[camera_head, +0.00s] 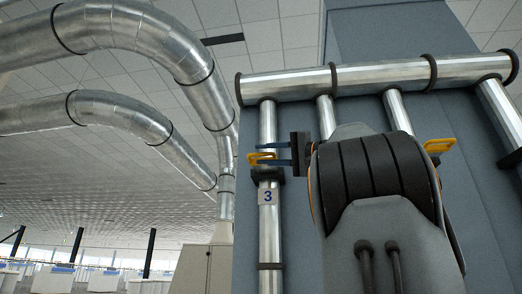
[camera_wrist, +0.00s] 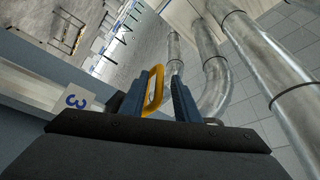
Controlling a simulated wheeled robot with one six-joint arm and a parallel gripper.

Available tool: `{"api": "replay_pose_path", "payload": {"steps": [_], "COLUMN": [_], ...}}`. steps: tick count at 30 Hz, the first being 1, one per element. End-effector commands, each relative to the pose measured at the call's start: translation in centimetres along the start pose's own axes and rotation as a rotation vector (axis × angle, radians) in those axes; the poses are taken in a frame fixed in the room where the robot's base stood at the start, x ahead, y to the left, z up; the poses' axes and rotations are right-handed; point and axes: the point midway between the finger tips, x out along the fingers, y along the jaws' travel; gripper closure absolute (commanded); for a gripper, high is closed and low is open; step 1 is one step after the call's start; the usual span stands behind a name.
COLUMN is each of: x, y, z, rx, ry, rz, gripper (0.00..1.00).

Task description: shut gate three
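Gate three is on the upright metal pipe (camera_head: 269,225) marked with a "3" label (camera_head: 267,197). Its yellow loop handle (camera_head: 257,157) sticks out to the left of the dark collar around the pipe, roughly level. My gripper (camera_head: 268,153) reaches in from the right, with its two blue fingers one above the other in front of the pipe. In the wrist view the yellow handle (camera_wrist: 155,88) lies between the open fingers (camera_wrist: 158,98), nearer the left one, with a gap to the right one. The "3" label (camera_wrist: 75,97) shows at left there.
A thick horizontal duct (camera_head: 380,76) runs above the several upright pipes. Another yellow handle (camera_head: 439,146) shows right of my arm, which hides the pipes between. A blue-grey panel (camera_head: 345,110) stands close behind. Large curved ducts (camera_head: 140,30) fill the upper left.

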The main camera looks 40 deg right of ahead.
Motion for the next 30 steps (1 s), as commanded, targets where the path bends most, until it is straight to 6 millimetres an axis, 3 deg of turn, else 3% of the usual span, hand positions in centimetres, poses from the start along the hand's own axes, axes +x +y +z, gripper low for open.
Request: {"api": "replay_pose_path", "payload": {"steps": [6,15,21,30], "x": [1.8,2.0,2.0,1.9], "y": [0.0,0.1,0.1,0.4], "z": [0.0,-0.1,-0.1,-0.5], "rx": [0.001,0.000,0.000,0.001], "ry": [-0.001,0.002,0.001,0.002], "rz": [0.001,0.002,0.002,0.002], "gripper": [0.71,0.71,1.00,1.00]}}
